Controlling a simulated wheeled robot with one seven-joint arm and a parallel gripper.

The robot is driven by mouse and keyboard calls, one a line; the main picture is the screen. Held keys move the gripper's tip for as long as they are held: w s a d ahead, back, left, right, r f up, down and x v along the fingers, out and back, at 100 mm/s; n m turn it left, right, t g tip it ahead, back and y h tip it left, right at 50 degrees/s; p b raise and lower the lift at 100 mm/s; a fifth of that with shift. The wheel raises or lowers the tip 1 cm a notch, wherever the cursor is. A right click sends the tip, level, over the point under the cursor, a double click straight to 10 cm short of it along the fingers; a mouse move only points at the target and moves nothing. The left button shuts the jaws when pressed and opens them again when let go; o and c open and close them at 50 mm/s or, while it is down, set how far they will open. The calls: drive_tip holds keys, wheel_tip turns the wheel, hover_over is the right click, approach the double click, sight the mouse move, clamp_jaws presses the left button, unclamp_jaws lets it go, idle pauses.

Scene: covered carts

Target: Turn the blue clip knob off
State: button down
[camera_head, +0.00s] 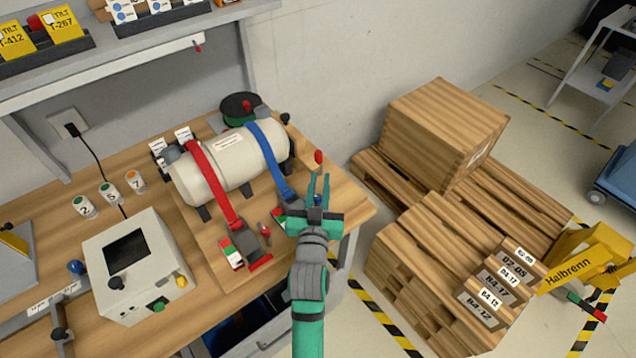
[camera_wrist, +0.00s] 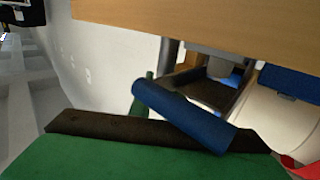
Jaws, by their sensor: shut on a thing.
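A white tank (camera_head: 215,175) lies on the wooden workbench, strapped down with a red strap (camera_head: 210,180) and a blue strap (camera_head: 270,155). The blue strap runs down to a dark clip (camera_head: 291,207) with a small green and red label, partly hidden by my gripper. My gripper (camera_head: 318,180) is over the right part of the bench, beside this clip. In the wrist view, the blue knob (camera_wrist: 185,115) is a bar slanting across the front of the green gripper body. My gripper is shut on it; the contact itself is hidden. I cannot tell its on or off setting.
A red clip (camera_head: 245,248) with its own label lies to the left. A grey box (camera_head: 133,262) with knobs and several small labelled cups stand farther left. Wooden crates (camera_head: 440,125) and pallets stand on the floor to the right, past the bench edge.

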sight(318, 200)
drive_tip(key=shift+d+m+h, duration=0.2)
drive_tip(key=shift+m+h, duration=0.2)
drive_tip(key=shift+h, duration=0.2)
drive_tip(key=c, duration=1.7)
unclamp_jaws()
drive_tip(key=shift+o, duration=0.2)
drive_tip(key=shift+s, duration=0.1)
drive_tip(key=s, duration=0.3)
drive_tip(key=s+a, duration=0.1)
drive_tip(key=s, duration=0.3)
drive_tip(key=s+a, duration=0.1)
drive_tip(key=s, duration=0.2)
drive_tip(key=shift+s, duration=0.25)
